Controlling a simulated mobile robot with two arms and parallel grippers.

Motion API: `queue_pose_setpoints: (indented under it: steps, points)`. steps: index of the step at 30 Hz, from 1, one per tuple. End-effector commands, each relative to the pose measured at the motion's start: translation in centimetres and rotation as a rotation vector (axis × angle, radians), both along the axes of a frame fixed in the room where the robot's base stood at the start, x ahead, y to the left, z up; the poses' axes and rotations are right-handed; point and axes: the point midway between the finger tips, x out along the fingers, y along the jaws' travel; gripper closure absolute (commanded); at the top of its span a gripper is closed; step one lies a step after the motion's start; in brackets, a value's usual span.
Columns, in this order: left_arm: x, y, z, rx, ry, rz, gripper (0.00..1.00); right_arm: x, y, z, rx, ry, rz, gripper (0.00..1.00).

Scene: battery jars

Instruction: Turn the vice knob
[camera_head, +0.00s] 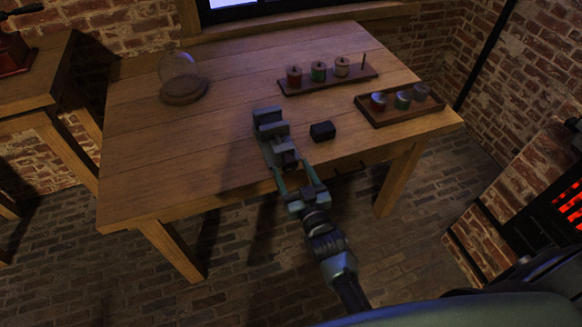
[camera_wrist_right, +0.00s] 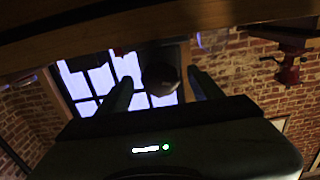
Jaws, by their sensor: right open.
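The grey vice (camera_head: 271,128) stands at the front edge of the wooden table, its jaws toward the back. Its round knob end (camera_head: 289,162) faces the front. My right gripper (camera_head: 291,172) is open in front of the vice, with one finger on either side of the knob end. In the right wrist view, a dark round knob (camera_wrist_right: 161,76) shows between the two open fingers, with a visible gap on each side. Whether a finger touches it cannot be told. My left gripper is not in view.
A small black block (camera_head: 322,131) lies just right of the vice. A glass dome (camera_head: 180,72) stands back left. The table's left front is clear.

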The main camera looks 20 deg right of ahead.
Motion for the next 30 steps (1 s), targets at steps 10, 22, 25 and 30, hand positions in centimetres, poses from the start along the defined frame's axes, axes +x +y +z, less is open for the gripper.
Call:
queue_pose_setpoints:
  steps: [10,22,25,30]
  points:
    - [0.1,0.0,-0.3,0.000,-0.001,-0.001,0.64,-5.5,-0.2,-0.1,0.001,0.001,0.001,0.34]
    - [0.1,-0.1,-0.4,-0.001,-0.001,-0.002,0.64,-6.2,-0.2,0.0,0.000,0.000,0.001,0.34]
    - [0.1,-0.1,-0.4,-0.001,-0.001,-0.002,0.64,-6.2,-0.2,0.0,0.000,0.000,0.000,0.34]
    - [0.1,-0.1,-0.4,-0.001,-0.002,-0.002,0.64,-6.2,-0.2,-0.2,0.000,0.005,0.001,0.34]
